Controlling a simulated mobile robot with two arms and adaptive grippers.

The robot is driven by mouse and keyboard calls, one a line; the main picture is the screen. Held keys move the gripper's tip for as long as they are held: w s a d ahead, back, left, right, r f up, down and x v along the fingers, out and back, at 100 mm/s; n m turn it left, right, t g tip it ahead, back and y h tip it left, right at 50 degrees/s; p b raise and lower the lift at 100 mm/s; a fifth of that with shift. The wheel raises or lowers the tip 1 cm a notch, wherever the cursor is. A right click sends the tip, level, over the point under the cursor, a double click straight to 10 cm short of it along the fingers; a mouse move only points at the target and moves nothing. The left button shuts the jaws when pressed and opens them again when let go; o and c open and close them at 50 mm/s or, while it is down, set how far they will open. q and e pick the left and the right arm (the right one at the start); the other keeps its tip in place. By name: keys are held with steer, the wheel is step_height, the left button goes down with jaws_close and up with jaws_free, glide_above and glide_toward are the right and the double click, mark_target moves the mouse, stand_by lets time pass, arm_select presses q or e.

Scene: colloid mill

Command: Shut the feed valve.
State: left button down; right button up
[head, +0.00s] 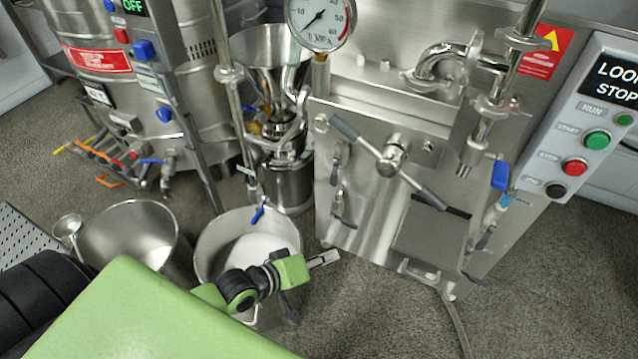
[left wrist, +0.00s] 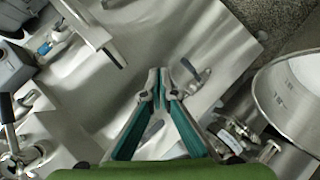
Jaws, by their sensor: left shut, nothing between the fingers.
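Several lever valves show, and no readable label tells me which is the feed valve. A blue-handled valve (head: 259,211) sits on the thin vertical pipe above the right steel pot. A dark-handled lever valve (head: 343,217) is low on the left of the steel machine's front. My left gripper (head: 324,258) is in front of the machine, right of the pot, apart from both levers in the head view. In the left wrist view the left gripper (left wrist: 160,76) is shut and empty, its tips close to a small lever fitting (left wrist: 196,76); contact cannot be told. My right gripper is not in view.
The right steel pot (head: 208,240) holds white material; another pot (head: 128,222) stands left of it. A two-armed dark handle (head: 358,137) projects from the machine front. The control box (head: 558,139) is at the right. Floor is clear at lower right.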

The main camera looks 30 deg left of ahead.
mark_target(334, 179)
arm_select(q)
steer(key=w+a+r+n+t, duration=0.3)
steer(key=a+n, duration=0.1)
steer(key=a, duration=0.4)
steer(key=w+a+r+n+t+y, duration=0.1)
steer(key=w+a+r+n+t, duration=0.2)
steer(key=a, duration=0.5)
steer(key=shift+a+n, duration=0.4)
steer(key=shift+n, duration=0.3)
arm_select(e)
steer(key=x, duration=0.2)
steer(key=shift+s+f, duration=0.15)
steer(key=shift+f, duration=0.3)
arm_select(q)
steer(key=shift+r, duration=0.1)
